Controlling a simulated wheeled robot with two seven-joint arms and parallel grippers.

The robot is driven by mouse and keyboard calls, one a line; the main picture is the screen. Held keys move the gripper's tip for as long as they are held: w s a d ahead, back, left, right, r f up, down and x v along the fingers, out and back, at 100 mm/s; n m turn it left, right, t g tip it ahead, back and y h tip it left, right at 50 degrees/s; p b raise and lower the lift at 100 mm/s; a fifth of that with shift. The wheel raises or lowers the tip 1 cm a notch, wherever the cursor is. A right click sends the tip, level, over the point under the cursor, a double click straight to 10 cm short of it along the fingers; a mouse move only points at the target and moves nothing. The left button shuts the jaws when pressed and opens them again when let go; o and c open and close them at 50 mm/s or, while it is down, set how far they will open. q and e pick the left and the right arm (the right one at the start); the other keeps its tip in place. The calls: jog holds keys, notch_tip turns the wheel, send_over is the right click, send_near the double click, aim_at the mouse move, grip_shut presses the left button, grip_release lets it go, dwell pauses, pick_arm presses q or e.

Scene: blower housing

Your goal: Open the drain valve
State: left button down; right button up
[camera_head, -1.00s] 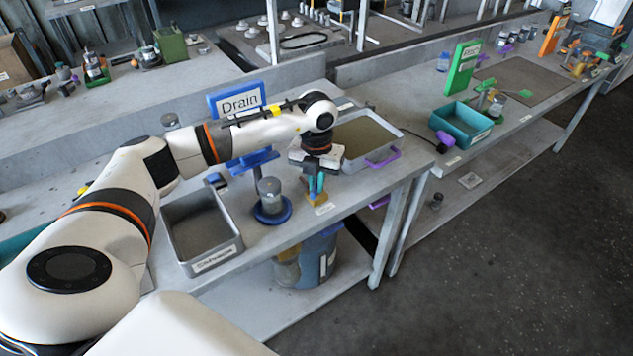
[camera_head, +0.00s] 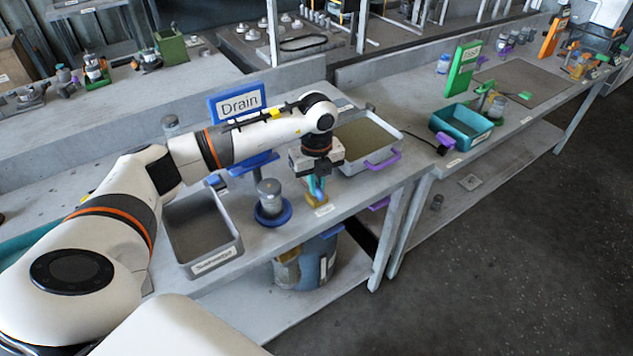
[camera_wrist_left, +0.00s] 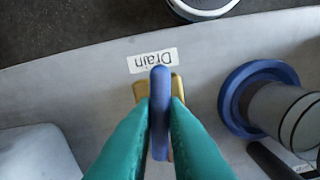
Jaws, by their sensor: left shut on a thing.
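The drain valve has a brass body (camera_wrist_left: 177,88) and a blue lever handle (camera_wrist_left: 160,100), seen from above in the left wrist view, behind a "Drain" label (camera_wrist_left: 152,60). In the head view the brass valve body (camera_head: 317,200) sits near the front edge of the bench, under my left gripper (camera_head: 317,187). The teal fingers of my left gripper (camera_wrist_left: 159,125) are on both sides of the blue handle and shut on it. My right gripper does not show.
A metal cylinder on a blue round base (camera_head: 271,208) stands just left of the valve. A grey tray (camera_head: 238,241) is further left, and a tray with a purple handle (camera_head: 384,162) is behind right. A blue "Drain" sign (camera_head: 212,105) stands behind.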

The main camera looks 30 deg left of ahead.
aim_at(317, 185)
pick_arm(q)
jog(key=shift+r, duration=0.1)
dwell(0.4)
jog(key=c, duration=1.5)
grip_release()
jog(key=shift+o, duration=0.2)
notch_tip(317, 185, up, 12)
jog(key=b, duration=0.2)
